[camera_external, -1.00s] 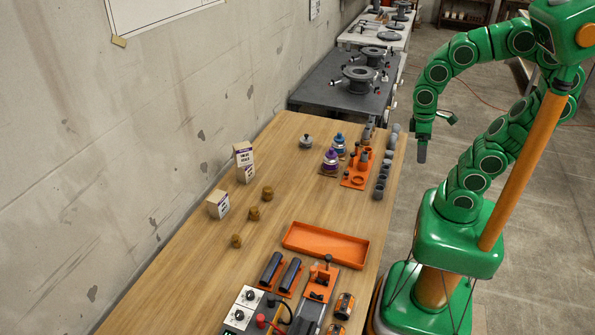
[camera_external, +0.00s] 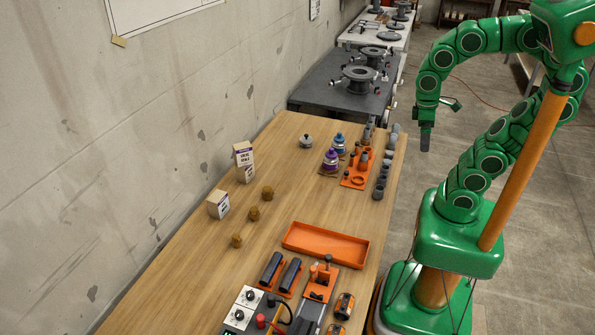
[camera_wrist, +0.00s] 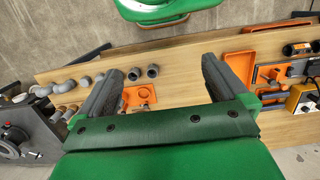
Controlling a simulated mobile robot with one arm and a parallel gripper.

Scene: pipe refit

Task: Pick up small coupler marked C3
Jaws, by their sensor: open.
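Several small grey couplers stand in a row along the right edge of the wooden table; one of them is a grey coupler (camera_external: 378,193) in the external view. In the wrist view two grey couplers, one at the left (camera_wrist: 133,74) and one at the right (camera_wrist: 152,71), show between my fingers. No C3 mark is readable, so I cannot tell which one is C3. My gripper (camera_external: 424,150) hangs in the air to the right of the table edge, apart from the couplers. In the wrist view my gripper (camera_wrist: 158,85) is open with nothing between its fingers.
An orange holder (camera_external: 355,182) stands beside the couplers. Boxes (camera_external: 218,204) and brass fittings (camera_external: 267,193) sit at left. The table's middle is mostly clear.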

